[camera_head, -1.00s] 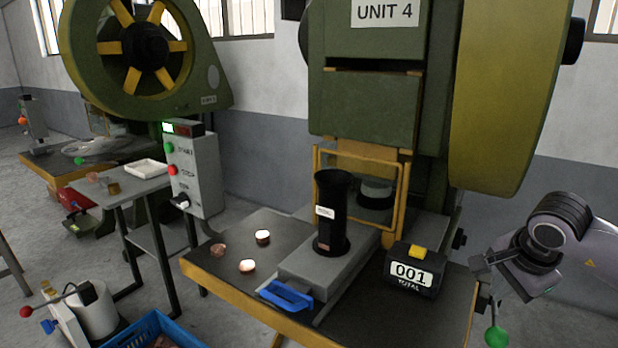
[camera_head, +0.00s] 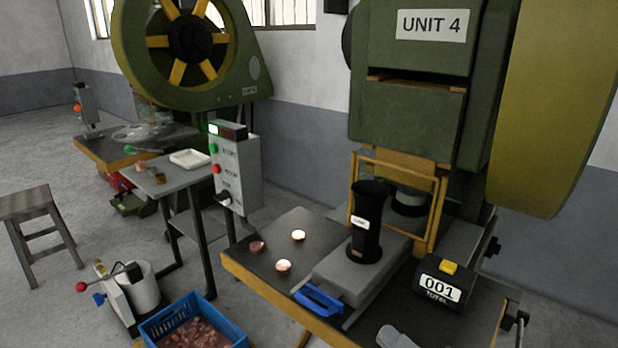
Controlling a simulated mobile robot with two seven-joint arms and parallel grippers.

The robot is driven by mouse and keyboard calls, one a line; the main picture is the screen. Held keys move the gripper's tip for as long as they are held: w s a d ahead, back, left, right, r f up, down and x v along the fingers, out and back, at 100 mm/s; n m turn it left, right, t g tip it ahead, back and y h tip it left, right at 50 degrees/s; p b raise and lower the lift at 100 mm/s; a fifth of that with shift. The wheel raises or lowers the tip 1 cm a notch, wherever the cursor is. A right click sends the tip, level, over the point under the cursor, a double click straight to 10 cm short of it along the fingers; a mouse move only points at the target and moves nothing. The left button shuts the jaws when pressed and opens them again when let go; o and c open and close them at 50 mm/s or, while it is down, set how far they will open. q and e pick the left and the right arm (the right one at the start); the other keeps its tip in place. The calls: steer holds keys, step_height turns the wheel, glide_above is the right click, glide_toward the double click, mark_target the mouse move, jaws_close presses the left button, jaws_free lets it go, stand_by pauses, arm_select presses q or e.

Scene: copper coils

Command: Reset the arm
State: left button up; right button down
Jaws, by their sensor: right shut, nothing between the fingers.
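A small light-grey part of my right gripper (camera_head: 396,338) shows at the bottom edge of the head view, in front of the press table. It is shut with nothing held, and most of it is cut off by the frame. My left gripper is not in view. The UNIT 4 press (camera_head: 432,25) stands at the right. A black cylinder (camera_head: 368,222) stands upright on the grey block with a blue handle (camera_head: 318,300). Several copper pieces, one of them here (camera_head: 298,235), lie on the dark table (camera_head: 262,262).
A black counter box (camera_head: 440,285) reading 001 sits at the table's right. A blue crate (camera_head: 232,330) of copper pieces stands on the floor at lower left. A control box (camera_head: 236,170), a side table (camera_head: 165,183) and a stool (camera_head: 30,205) stand left.

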steer(key=s+d+f+m+g+h+p, duration=0.1)
steer(key=s+d+f+m+g+h, duration=0.1)
steer(key=s+f+m+h, duration=0.3)
steer(key=s+d+f+m+g+h+p, duration=0.2)
steer(key=s+d+f+m+h, duration=0.3)
steer(key=f+m, duration=0.8)
steer(key=s+m+h, duration=0.1)
steer(key=s+m, duration=0.2)
steer(key=m, duration=0.3)
steer(key=shift+s+d+h, duration=0.15)
steer(key=shift+h, duration=0.15)
steer(key=shift+f, duration=0.15)
